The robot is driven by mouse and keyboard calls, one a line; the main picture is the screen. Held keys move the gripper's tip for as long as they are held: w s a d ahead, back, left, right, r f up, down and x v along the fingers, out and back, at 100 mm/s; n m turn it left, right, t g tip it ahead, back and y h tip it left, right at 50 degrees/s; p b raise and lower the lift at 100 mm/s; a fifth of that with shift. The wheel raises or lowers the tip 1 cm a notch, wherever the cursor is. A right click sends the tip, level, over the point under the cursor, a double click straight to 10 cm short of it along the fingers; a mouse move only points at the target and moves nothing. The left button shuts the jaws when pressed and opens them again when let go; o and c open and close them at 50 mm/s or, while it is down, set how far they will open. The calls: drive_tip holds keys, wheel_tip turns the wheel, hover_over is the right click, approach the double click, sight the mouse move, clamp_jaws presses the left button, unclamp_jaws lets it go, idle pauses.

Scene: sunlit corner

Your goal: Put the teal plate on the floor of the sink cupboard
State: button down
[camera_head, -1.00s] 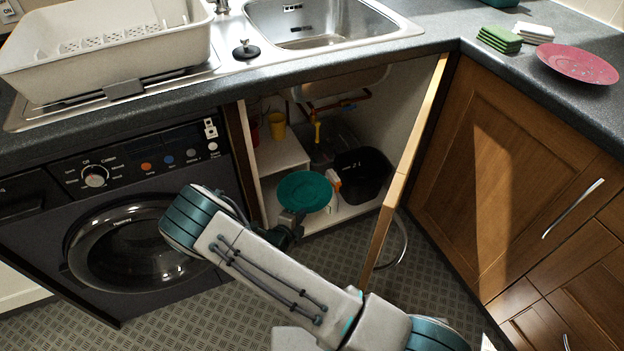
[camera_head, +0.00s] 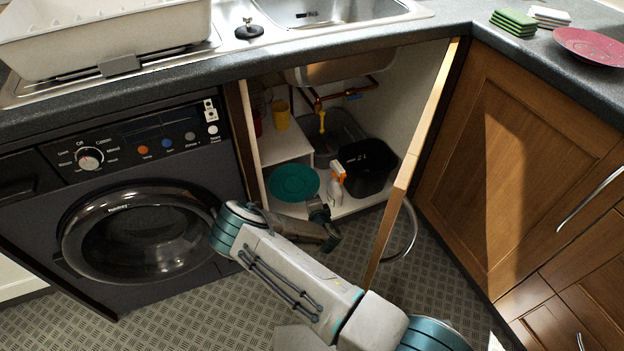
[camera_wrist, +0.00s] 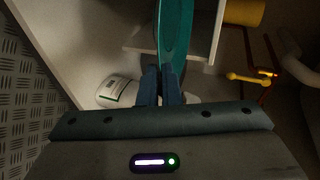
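The teal plate (camera_head: 294,183) is a round, shallow dish inside the open sink cupboard, near the front, just below and in front of the white shelf. My gripper (camera_head: 318,207) reaches in at the cupboard's front edge, at the plate's lower right side. In the wrist view the fingers (camera_wrist: 160,84) are close together on the rim of the plate (camera_wrist: 175,35), which shows nearly edge-on. The sink cupboard's floor (camera_head: 350,207) shows as a pale strip at the front. I cannot tell whether the plate touches the floor.
A white spray bottle with orange top (camera_head: 337,186) and a black bin (camera_head: 369,168) stand to the right. A yellow cup (camera_head: 281,115) stands on the shelf (camera_head: 285,147). A white item (camera_wrist: 117,91) lies beside the plate in the wrist view. The open door (camera_head: 408,170) bounds the right.

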drive_tip(key=w+f+b, duration=0.1)
drive_tip(key=f+b, duration=0.2)
drive_tip(key=f, duration=0.2)
drive_tip(key=w+f+b, duration=0.1)
drive_tip(key=f+b, duration=0.2)
drive_tip(key=f, duration=0.1)
drive_tip(key=w+a+f+b, duration=0.1)
drive_tip(key=w+f+b, duration=0.1)
drive_tip(key=f, duration=0.3)
drive_tip(key=shift+f+b, duration=0.35)
drive_tip(key=shift+b, duration=0.05)
drive_tip(key=shift+f, duration=0.1)
drive_tip(key=c, duration=2)
unclamp_jaws()
drive_tip(key=shift+o, duration=0.4)
